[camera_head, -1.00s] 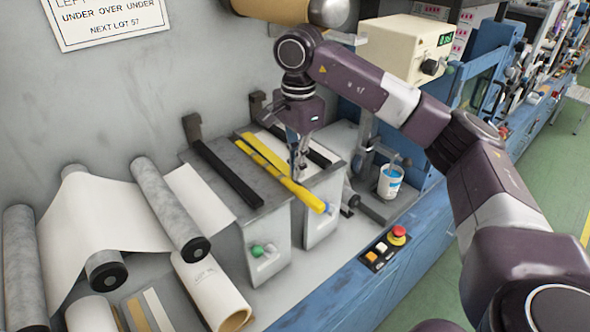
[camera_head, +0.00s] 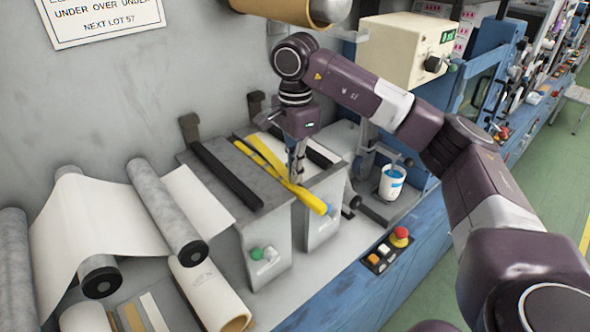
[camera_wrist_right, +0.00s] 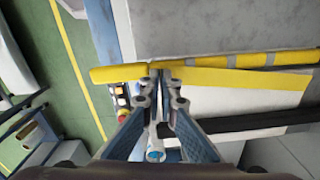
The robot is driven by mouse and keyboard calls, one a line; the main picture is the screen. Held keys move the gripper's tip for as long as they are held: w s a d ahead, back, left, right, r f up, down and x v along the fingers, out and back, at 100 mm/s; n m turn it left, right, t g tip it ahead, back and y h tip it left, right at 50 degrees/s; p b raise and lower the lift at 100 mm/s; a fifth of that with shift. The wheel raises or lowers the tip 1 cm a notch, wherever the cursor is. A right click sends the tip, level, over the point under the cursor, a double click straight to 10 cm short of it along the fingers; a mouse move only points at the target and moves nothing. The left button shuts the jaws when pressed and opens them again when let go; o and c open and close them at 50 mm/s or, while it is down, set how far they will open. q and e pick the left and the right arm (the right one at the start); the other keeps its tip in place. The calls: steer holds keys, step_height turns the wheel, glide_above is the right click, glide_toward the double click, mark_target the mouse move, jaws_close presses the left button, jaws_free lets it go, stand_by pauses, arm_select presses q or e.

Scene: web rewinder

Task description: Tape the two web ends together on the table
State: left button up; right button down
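The splicing table (camera_head: 232,160) has a grey top split by a gap. My right gripper (camera_head: 296,180) points down at the yellow strip. In the right wrist view its fingertips (camera_wrist_right: 160,70) are almost together on the strip. My left gripper is out of view. The other web end on the table is not clearly visible.
Black bars (camera_head: 226,174) lie along the table top. White web runs over grey rollers (camera_head: 165,210) at left. A paper roll (camera_head: 210,290) lies in front. A white cup (camera_head: 391,181) and a button panel with a red stop button (camera_head: 400,233) are at right.

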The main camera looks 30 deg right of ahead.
steer(key=shift+f, duration=0.1)
steer(key=shift+f, duration=0.2)
stand_by(0.6)
steer(key=c, duration=2.7)
jaws_free()
